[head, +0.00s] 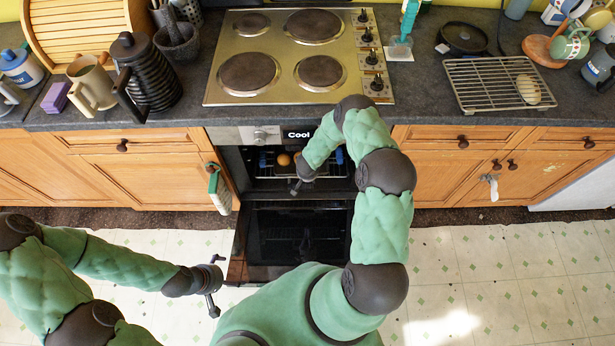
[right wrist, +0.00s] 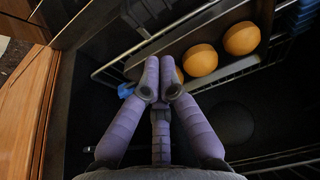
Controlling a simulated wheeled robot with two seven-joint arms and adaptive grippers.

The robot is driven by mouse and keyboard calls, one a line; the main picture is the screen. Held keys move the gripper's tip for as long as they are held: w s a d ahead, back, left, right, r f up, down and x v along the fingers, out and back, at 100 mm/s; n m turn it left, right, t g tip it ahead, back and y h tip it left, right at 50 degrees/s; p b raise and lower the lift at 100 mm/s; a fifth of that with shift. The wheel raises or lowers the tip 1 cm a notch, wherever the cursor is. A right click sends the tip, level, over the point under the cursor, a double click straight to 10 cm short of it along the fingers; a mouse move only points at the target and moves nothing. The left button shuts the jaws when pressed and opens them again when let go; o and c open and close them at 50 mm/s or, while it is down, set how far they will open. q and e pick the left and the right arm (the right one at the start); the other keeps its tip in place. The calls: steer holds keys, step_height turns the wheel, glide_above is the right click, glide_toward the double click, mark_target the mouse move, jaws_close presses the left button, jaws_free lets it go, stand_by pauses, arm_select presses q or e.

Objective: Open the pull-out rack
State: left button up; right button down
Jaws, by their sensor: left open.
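The pull-out rack (head: 268,176) is a wire rack inside the open oven under the cooktop. It carries a dark tray with orange round items (head: 284,159), which also show in the right wrist view (right wrist: 201,60). My right gripper (head: 300,184) is at the front of the rack. My left gripper (head: 213,284) is open and empty, in front and left of the oven, away from the rack.
The oven door (head: 290,238) is folded down below the rack. A towel (head: 219,189) hangs on the cabinet to the left. Wooden cabinets flank the oven. A cooktop (head: 289,60), jugs and a cooling rack (head: 480,88) stand on the counter. The floor at right is clear.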

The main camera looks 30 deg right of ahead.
steer(key=b+x, duration=0.4)
steer(key=x, duration=0.5)
steer(key=shift+w+d+f, duration=0.1)
steer(key=shift+f, duration=0.2)
steer(key=s+a+p, duration=0.1)
steer(key=s+a, duration=0.2)
steer(key=s, duration=0.2)
steer(key=s+a+p, duration=0.1)
steer(key=s+a, duration=0.2)
steer(key=s, duration=0.3)
steer(key=s+a+p, duration=0.2)
steer(key=s+a, duration=0.2)
steer(key=s, duration=0.1)
steer(key=shift+s+a, duration=0.1)
steer(key=shift+s, duration=0.2)
